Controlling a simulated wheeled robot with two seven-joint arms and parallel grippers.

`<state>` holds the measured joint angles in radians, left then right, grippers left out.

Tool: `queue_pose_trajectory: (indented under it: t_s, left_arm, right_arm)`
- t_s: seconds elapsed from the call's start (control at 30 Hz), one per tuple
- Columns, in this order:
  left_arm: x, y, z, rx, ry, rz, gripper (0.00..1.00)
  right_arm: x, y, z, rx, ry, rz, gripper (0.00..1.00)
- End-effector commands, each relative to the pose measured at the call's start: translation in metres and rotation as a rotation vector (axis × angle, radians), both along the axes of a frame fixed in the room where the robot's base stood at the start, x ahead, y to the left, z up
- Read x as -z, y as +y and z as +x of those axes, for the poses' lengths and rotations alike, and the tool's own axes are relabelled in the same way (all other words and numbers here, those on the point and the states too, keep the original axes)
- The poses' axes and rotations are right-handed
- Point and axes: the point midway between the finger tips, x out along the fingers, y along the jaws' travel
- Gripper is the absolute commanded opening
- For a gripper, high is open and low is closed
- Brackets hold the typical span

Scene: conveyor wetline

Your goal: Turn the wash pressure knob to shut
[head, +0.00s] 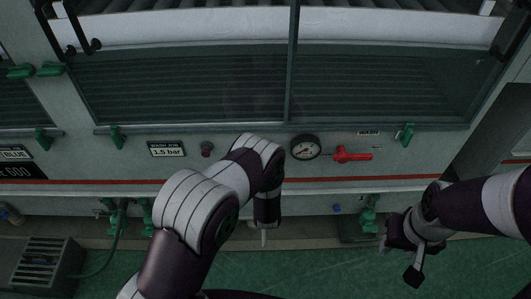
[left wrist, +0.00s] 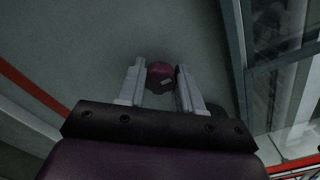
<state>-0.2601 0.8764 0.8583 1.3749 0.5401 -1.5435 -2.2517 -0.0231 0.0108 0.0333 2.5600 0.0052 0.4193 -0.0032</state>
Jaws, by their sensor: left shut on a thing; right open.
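A maroon knob (left wrist: 160,75) with a small pale mark sits between the two grey fingertips of my left gripper (left wrist: 161,67) in the left wrist view; the gripper is shut on it. In the head view a dark red knob (head: 207,149) shows on the panel, right of the "WASH JOB 1.5 bar" label (head: 167,149). My left arm covers the panel between it and the gauge, and I cannot tell there whether it is the same knob. A pressure gauge (head: 305,147) is right of my arm. My right gripper (head: 402,246) is open and empty, low at the right.
A red lever valve (head: 352,155) lies level beside the gauge, under a "WASH" label. A glass window (head: 180,85) is above the panel. Green taps (head: 405,134) line the machine. A grey grated box (head: 42,262) stands at lower left. Green floor is open in front.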

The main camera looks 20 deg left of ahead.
Motion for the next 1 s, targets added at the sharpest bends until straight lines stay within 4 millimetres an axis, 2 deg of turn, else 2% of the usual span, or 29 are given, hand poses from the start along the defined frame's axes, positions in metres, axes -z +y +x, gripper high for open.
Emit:
queue_pose_trajectory:
  t_s: [0.53,0.57,0.63,0.9,1.0]
  left_arm:
    - [0.0016,0.0006,-0.001,-0.002,0.011,0.026,0.05]
    - [0.0015,0.0006,-0.001,-0.002,0.011,0.026,0.39]
    - [0.0013,0.0005,-0.0009,-0.001,0.01,0.025,0.61]
    - [0.0004,0.0,-0.0006,0.0,0.008,0.024,0.61]
    - [-0.0004,-0.0024,-0.008,0.0,0.011,0.024,0.61]
  right_arm:
    - [-0.0008,0.0,0.0,0.0,0.0,0.0,0.43]
    - [-0.0008,0.0,0.0,0.0,0.0,0.0,0.43]
    - [-0.0008,0.0,0.0,0.0,0.0,0.0,0.43]
    - [-0.0011,0.0,0.0,0.0,0.0,0.0,0.43]
    - [-0.0042,0.0,0.0,0.0,0.0,0.0,0.43]
